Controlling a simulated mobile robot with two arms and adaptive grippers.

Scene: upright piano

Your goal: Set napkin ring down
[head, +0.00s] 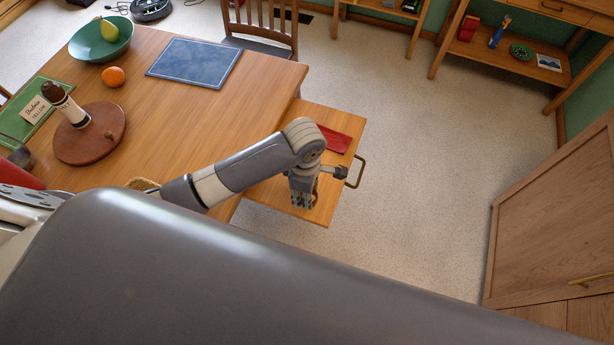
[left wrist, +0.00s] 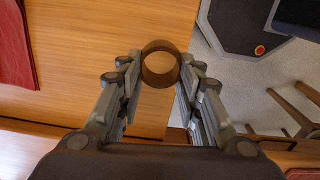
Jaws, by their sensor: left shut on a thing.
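In the head view I cannot make out the ring behind the fingers. My right gripper is out of view.
The table (head: 180,110) holds a blue placemat (head: 195,62), an orange (head: 113,76), a green bowl (head: 82,46) with a pear, and a round board (head: 88,147). The drawer handle (head: 357,172) sticks out right. A chair (head: 262,30) stands behind; floor to the right is clear.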

